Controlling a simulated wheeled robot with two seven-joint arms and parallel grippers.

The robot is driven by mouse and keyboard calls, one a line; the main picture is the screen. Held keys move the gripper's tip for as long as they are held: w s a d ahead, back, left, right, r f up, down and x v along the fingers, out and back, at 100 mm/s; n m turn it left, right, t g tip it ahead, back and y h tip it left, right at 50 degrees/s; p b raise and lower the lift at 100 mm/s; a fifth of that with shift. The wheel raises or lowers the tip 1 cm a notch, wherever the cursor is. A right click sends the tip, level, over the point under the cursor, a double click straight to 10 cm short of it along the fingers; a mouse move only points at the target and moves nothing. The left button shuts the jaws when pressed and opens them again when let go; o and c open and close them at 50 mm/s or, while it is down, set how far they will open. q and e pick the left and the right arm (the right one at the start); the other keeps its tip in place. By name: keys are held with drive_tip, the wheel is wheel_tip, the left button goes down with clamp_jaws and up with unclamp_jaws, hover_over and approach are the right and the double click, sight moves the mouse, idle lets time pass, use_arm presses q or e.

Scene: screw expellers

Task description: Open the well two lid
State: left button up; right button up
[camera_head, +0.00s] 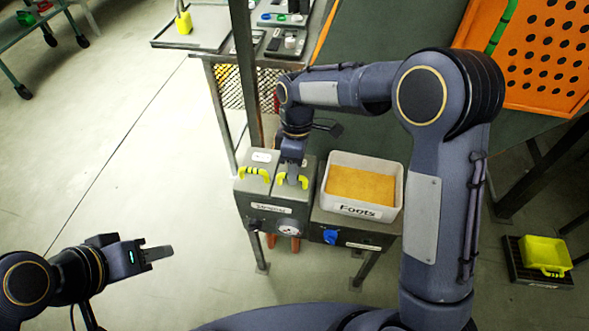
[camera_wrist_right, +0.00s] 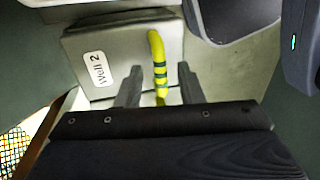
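A grey two-lid box (camera_head: 272,223) stands near the centre of the head view. Its left lid has a yellow-green handle (camera_head: 254,173). The well two lid (camera_wrist_right: 105,45), marked "Well 2", lies flat in the right wrist view. Its yellow-green handle (camera_wrist_right: 157,50) has dark bands and also shows in the head view (camera_head: 303,182). My right gripper (camera_wrist_right: 160,88) is open, its fingers on either side of the handle with gaps between. Its arm partly hides this lid in the head view. My left gripper (camera_head: 160,253) is away at lower left, seen side-on, seemingly empty.
A grey bin labelled "Foots" (camera_head: 335,168) with orange-brown contents stands close right of the box. A metal post (camera_head: 245,75) rises behind the box. A table with trays (camera_head: 285,40) is at the back. Floor at left is clear.

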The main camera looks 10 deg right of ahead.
drive_tip(key=shift+f, duration=0.15)
clamp_jaws()
